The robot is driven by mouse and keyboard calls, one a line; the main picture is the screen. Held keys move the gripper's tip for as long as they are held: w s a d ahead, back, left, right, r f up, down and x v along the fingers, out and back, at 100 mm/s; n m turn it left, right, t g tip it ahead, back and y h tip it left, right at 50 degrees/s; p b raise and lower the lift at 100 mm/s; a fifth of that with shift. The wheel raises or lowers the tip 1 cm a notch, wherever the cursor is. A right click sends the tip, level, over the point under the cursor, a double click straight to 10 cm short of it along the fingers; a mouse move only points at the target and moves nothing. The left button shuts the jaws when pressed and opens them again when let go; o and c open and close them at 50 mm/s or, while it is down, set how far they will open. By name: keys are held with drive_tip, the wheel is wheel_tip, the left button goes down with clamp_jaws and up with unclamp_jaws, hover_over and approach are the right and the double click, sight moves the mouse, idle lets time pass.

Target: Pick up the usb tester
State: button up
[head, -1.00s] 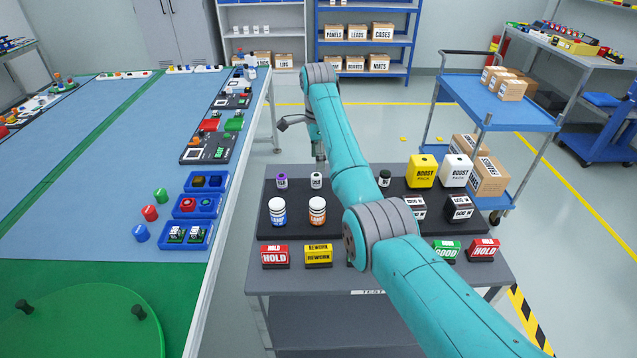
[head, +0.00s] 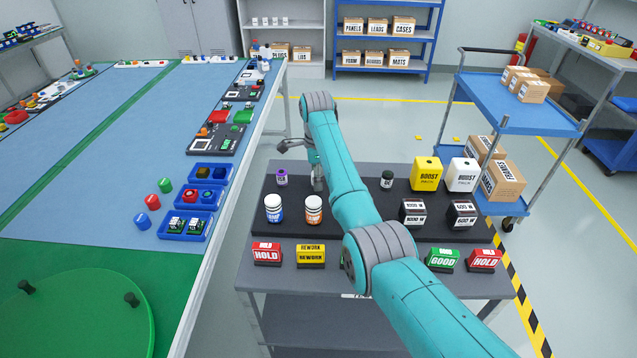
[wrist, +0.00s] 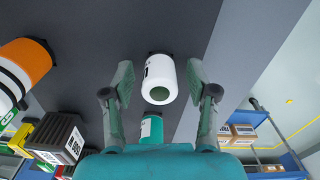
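A small white cylinder (wrist: 158,78) with black print stands on the dark board and looks like the usb tester, but its print is too small to read for certain. In the wrist view it is between the two fingers of my gripper (wrist: 160,72), which is open with a gap on each side. In the head view my gripper (head: 318,178) is down at the back of the dark board and hides the white cylinder. A purple-topped small cylinder (head: 282,178) stands just left of it.
White-capped bottles, one blue (head: 273,209) and one orange (head: 314,211), stand in front of my gripper. A black-topped cylinder (head: 387,180) and the yellow boost pack (head: 425,175) stand to the right. Hold (head: 267,254) and rework (head: 310,256) blocks line the front.

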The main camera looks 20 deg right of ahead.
clamp_jaws()
drive_tip(key=shift+r, duration=0.1)
